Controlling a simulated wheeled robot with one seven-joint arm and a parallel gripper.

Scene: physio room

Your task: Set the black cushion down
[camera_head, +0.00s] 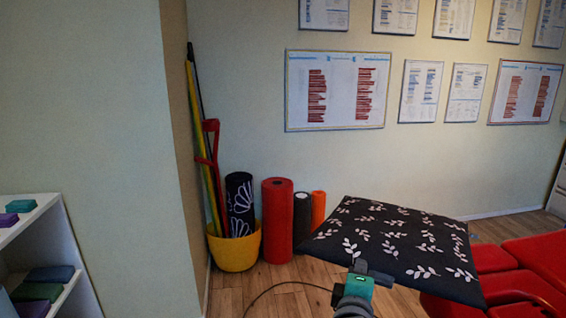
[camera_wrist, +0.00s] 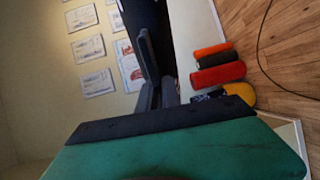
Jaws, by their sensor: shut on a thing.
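The black cushion (camera_head: 390,239) with a pale leaf pattern is in the head view, right of centre. My gripper (camera_head: 364,272) is at its near edge and is shut on it. The cushion is held in the air, roughly flat and slightly tilted, and covers part of the red seat or couch behind it. In the wrist view, my gripper's dark fingers (camera_wrist: 150,75) point up the picture, and a dark strip of the cushion (camera_wrist: 147,22) shows beyond them. The fingertips' contact with the cushion is partly hidden.
A red padded couch (camera_head: 540,258) stands at the right. A yellow bucket (camera_head: 234,250) with poles and rolls stands by the wall, with a red roll (camera_head: 277,220) next to it. White shelves (camera_head: 58,240) are at the left. Wooden floor (camera_head: 300,298) is clear in front, except for a thin cable.

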